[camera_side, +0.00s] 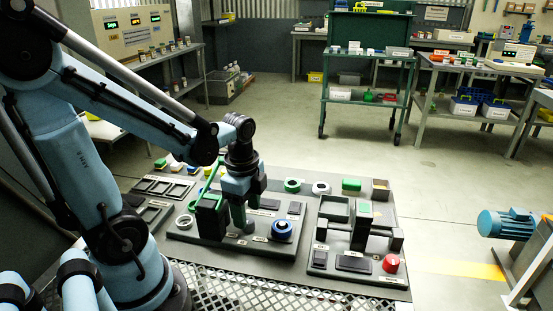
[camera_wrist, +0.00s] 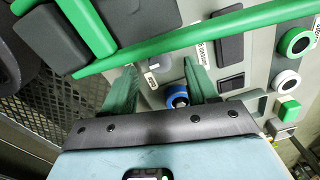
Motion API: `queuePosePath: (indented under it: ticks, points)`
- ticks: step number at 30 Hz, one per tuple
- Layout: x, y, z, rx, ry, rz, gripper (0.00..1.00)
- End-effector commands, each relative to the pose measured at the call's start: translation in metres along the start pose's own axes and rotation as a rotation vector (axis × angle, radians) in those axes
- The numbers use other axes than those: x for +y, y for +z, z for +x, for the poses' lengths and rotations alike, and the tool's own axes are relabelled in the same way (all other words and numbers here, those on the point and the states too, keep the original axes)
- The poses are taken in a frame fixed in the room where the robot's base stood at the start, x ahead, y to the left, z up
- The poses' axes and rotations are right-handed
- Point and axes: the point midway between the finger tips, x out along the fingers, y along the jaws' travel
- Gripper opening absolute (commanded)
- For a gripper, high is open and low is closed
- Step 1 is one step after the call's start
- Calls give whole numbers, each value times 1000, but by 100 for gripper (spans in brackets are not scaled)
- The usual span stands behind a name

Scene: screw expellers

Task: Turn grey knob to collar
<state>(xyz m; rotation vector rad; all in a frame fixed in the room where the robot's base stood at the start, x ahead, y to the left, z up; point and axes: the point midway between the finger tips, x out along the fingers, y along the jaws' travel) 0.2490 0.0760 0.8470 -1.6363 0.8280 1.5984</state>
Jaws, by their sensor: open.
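My gripper (camera_side: 243,222) points down over the left-middle of the dark work board, just right of a black block (camera_side: 211,217) with a green lever. In the wrist view, my gripper (camera_wrist: 163,72) has its two fingers apart with nothing between their tips. A round blue-rimmed piece with a dark top (camera_side: 282,230) stands to the right of my gripper on the raised plate; a blue ring (camera_wrist: 177,97) also shows between the fingers in the wrist view. A grey ring (camera_side: 185,221) lies left of the black block. I cannot tell which piece is the grey knob or its collar.
The green lever (camera_wrist: 190,38) crosses close above the fingers in the wrist view. A clamp-like black fixture (camera_side: 361,233) and a red button (camera_side: 391,263) stand on the board's right. Green (camera_side: 292,185) and white (camera_side: 321,187) rings lie at the back.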

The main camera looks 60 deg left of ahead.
Motion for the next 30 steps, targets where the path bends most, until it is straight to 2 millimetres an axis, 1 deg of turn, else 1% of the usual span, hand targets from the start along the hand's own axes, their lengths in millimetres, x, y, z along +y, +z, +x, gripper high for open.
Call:
queuePosePath:
  ticks: [3,9,21,22,23,30]
  points:
    - [-1,0,11,0,0,0,58]
    - [0,0,22,0,0,0,58]
    - [0,0,26,0,0,0,58]
    - [0,0,25,0,0,0,56]
    - [0,0,25,0,0,0,52]
    - [0,0,25,0,0,0,15]
